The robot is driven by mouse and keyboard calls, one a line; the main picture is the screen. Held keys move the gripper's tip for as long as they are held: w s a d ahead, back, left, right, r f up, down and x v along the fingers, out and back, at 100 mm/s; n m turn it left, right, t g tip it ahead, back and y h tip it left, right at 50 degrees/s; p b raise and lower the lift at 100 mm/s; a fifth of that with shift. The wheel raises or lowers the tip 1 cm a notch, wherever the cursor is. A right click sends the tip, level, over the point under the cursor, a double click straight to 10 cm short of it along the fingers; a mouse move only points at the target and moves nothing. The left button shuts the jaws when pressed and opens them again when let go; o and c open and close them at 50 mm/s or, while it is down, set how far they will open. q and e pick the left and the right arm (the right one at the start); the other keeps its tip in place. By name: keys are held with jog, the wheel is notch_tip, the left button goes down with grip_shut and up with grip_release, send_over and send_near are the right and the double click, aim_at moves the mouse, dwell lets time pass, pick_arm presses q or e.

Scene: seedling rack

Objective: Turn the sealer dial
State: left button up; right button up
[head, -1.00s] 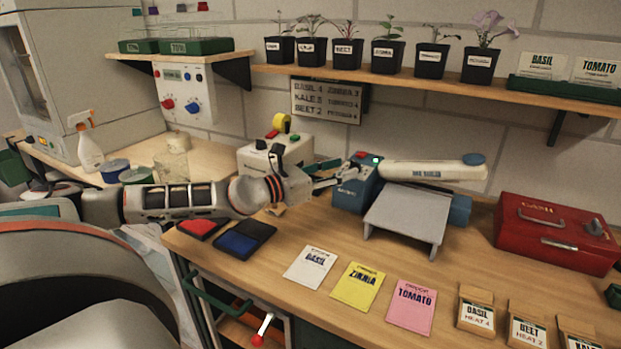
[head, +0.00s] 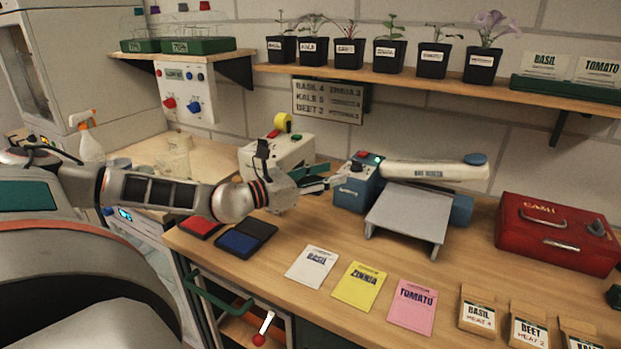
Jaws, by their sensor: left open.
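The sealer is a blue box (head: 350,196) with a long white arm (head: 425,171) reaching right to a blue end cap. Its top carries a red part and a lit green light (head: 376,158). Small pale details show on its front face, but I cannot make out the dial's pointer or setting. My left gripper (head: 327,180) is open and empty just left of the blue box, fingers pointing right toward it. The fingertips look close to the box's left side; I cannot tell whether they touch. My right gripper is not in view.
A grey stand (head: 408,212) sits right of the sealer. Behind my left gripper is a white machine (head: 262,153) with yellow tape. Red and blue pads (head: 246,238), seed packets (head: 359,287) and a red cash box (head: 556,234) occupy the bench. A plant shelf (head: 420,84) hangs above.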

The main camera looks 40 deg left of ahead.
pick_arm(q)
jog(key=shift+v, duration=2.3)
jog(key=shift+a, duration=0.1)
